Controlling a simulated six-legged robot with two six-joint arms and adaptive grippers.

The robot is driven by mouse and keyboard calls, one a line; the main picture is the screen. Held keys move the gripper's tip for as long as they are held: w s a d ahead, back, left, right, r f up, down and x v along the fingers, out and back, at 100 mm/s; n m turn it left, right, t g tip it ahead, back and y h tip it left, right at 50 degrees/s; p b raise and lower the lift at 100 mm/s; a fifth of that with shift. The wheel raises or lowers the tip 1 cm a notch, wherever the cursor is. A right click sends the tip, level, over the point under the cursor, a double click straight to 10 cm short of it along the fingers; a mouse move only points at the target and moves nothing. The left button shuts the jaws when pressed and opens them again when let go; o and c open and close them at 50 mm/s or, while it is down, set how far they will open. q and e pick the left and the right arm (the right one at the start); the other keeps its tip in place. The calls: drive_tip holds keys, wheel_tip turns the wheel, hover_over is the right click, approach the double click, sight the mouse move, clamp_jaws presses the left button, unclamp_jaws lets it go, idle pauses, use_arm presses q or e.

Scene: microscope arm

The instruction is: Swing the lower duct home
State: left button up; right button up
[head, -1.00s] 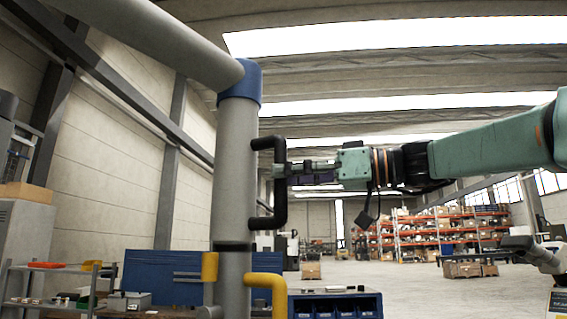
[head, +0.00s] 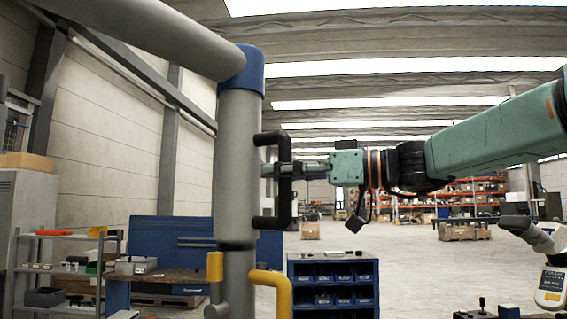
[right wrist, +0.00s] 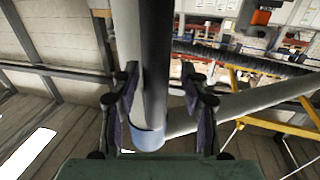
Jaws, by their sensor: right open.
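The duct's grey vertical tube (head: 236,150) hangs below a blue elbow collar (head: 250,72), joined to a slanting upper tube (head: 160,38). A black C-shaped handle (head: 285,208) is on the tube's right side. My right gripper (head: 270,170) reaches in from the right at the handle's upper half. In the right wrist view, the dark handle bar (right wrist: 157,60) runs between its two spread fingers, with space on both sides. The blue collar also shows there (right wrist: 148,138). The right gripper is open; no firm hold shows. My left gripper is out of view.
A yellow handle (head: 284,290) sits lower on the tube, below a dark ring (head: 236,245). A blue bin cabinet (head: 333,285) and a shelf rack (head: 62,265) stand behind. Open floor (head: 400,270) lies to the right.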

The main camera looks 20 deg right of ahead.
drive_tip(key=shift+w+f, duration=0.1)
drive_tip(key=shift+w, duration=0.05)
drive_tip(key=shift+d, duration=0.3)
drive_tip(key=shift+a, duration=0.2)
drive_tip(key=c, duration=0.9)
clamp_jaws()
